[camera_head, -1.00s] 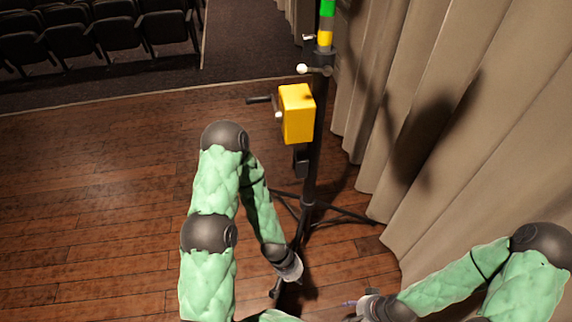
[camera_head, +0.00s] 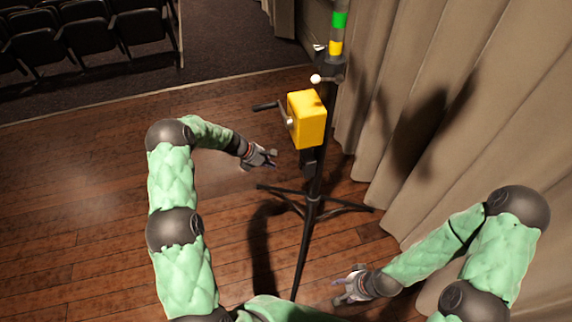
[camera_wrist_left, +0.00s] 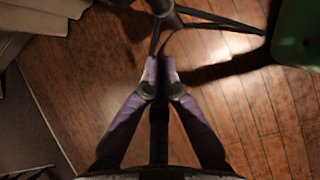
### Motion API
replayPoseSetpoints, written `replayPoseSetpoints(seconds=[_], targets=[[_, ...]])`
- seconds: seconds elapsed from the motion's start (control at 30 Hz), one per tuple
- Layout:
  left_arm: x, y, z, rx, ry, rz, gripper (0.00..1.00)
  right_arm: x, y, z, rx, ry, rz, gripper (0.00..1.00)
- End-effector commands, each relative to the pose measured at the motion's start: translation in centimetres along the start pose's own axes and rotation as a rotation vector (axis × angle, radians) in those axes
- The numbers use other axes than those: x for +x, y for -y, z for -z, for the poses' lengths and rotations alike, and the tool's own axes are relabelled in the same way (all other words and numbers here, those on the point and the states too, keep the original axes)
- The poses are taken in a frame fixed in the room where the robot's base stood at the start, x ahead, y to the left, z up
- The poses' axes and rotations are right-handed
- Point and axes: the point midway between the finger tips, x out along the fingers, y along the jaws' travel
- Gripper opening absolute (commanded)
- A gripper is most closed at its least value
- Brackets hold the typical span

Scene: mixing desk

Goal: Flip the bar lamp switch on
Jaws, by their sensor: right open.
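A yellow box (camera_head: 307,120) is mounted on a dark stand, with a black-handled lever (camera_head: 267,106) sticking out on its left side. I take this for the switch, though no label is readable. My right gripper (camera_head: 342,287) is open and empty, low right of the stand.
The stand's tripod legs (camera_head: 290,199) spread over the wooden floor (camera_head: 95,220). A white ball knob (camera_head: 316,79) is above the box. A beige curtain (camera_head: 480,130) hangs close on the right. Dark seats (camera_head: 90,35) are at the far left. The floor left of the stand is clear.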

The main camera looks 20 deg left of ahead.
Motion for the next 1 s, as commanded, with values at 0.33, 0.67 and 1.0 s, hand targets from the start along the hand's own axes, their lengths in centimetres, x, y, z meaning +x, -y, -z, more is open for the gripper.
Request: replayPoseSetpoints(seconds=[0.33, 0.67, 1.0], targets=[[-1.0, -1.2, -0.6, -0.052, 0.026, -0.010, 0.00, -0.2, 0.1, 0.0, 0.001, 0.000, 0.000, 0.50], [0.6, -1.2, -0.6, -0.049, 0.025, -0.008, 0.00, 0.2, -0.1, 0.0, 0.000, 0.000, 0.000, 0.50], [6.7, -1.2, -0.6, -0.049, 0.024, -0.008, 0.00, 1.7, -0.6, 0.1, 0.000, 0.000, 0.000, 0.50]])
